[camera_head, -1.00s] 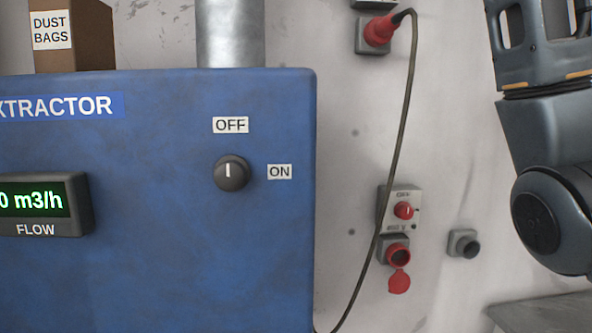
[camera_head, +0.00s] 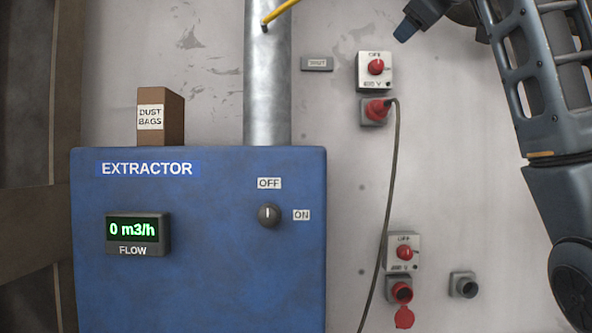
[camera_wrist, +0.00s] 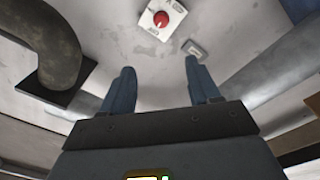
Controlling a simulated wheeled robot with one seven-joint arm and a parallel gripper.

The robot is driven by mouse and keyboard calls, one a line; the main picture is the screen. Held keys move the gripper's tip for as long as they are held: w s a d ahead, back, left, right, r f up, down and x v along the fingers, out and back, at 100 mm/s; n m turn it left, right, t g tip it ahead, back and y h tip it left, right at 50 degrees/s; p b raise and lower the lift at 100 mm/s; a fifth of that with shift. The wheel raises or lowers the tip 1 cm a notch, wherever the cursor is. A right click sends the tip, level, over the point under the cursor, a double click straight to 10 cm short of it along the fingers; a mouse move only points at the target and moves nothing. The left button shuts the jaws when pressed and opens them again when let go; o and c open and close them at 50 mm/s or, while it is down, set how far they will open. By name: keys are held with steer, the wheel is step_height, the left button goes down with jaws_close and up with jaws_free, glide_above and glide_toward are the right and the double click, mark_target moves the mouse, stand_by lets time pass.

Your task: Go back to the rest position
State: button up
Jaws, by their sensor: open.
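My gripper (camera_wrist: 162,76) shows in the wrist view with its two blue-grey fingers apart and nothing between them. The wall lies beyond the fingertips, with a red-knobbed switch (camera_wrist: 162,19) past them near the top edge. In the head view, one blue-grey finger (camera_head: 411,31) shows at the top right, and the rest of the gripper is cut off by the frame edge. It appears just right of the upper switch (camera_head: 376,67), and I see no contact. My grey arm (camera_head: 555,120) runs down the right side.
A blue extractor (camera_head: 200,285) reads 0 m3/h, its knob (camera_head: 269,215) pointing to OFF. A metal duct (camera_head: 267,90) with a yellow lever (camera_head: 279,11) rises above it. A red plug (camera_head: 377,108) with a hanging cable (camera_head: 388,200) and a lower switch (camera_head: 404,252) are on the wall.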

steer(key=w+f+m+y, duration=0.1)
steer(key=w+f, duration=0.2)
steer(key=f, duration=1.1)
steer(key=w+f+m, duration=0.1)
steer(key=w+f, duration=0.1)
steer(key=f, duration=1.3)
steer(key=s+a+f+m+g, duration=0.15)
steer(key=s+f, duration=0.35)
steer(key=f, duration=0.8)
steer(key=s+f+m, duration=0.2)
steer(key=s+f, duration=0.3)
steer(key=f, duration=0.7)
steer(key=s+f+m+g, duration=0.1)
steer(key=s+f, duration=0.7)
steer(key=s, duration=0.4)
steer(key=s+f+m, duration=0.2)
steer(key=s+f, duration=0.6)
steer(key=s, duration=0.4)
steer(key=s+d+r, duration=0.1)
steer(key=s, duration=1.1)
steer(key=s+r+g+h, duration=0.1)
steer(key=s+r, duration=0.1)
steer(key=s, duration=1.1)
steer(key=shift+d+m, duration=0.35)
